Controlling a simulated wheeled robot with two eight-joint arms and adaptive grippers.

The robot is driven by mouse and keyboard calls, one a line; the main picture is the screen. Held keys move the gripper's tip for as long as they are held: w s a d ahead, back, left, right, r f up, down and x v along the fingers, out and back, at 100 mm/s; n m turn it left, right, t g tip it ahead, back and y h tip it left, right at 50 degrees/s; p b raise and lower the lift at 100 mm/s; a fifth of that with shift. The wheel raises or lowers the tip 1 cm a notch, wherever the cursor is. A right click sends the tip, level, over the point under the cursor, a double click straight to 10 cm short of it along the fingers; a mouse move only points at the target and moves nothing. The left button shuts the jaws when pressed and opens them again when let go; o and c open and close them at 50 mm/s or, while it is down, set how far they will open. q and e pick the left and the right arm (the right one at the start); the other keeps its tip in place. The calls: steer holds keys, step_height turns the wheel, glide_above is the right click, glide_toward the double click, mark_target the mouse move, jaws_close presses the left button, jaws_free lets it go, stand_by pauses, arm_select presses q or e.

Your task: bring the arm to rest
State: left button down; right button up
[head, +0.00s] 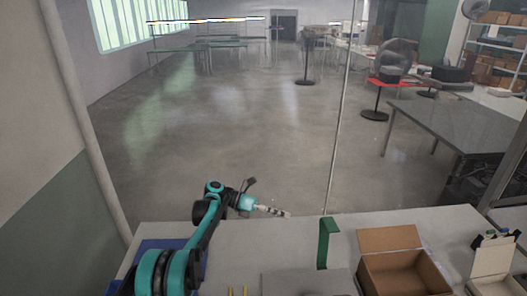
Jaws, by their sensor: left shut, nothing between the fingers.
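My left arm comes in from the lower left in the head view, teal and black, bent at the elbow. My left gripper (274,210) points to the right above the far edge of the pale table (400,232). Its fingers are together and hold nothing. My right gripper does not show.
On the table are an open cardboard box (402,272), a green upright piece (324,243), a grey flat panel (305,282) and a blue item (157,244) beside my arm. A white box (492,262) with small bottles stands at the right. Open floor lies beyond.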

arm_select(q)
steer(key=s+a+r+m+t+y+b, duration=0.1)
steer(key=s+a+r+m+t+y, duration=0.25)
steer(key=s+a+m, duration=0.35)
steer(key=s+a+r+m+t+y, duration=0.3)
steer(key=s+a+m+y, duration=0.1)
steer(key=s+a, duration=0.4)
steer(key=s+a+f+m+t+y, duration=0.2)
steer(key=s+a+m, duration=0.4)
steer(key=s, duration=0.3)
steer(key=s+a+f+m+t+y+b, duration=0.1)
steer(key=s+a+f+m+t+y, duration=0.1)
steer(key=s+a+f+m+y, duration=0.3)
steer(key=s+a+f+m, duration=0.2)
steer(key=s+a, duration=0.1)
steer(key=s, duration=0.1)
steer(key=shift+s, duration=0.25)
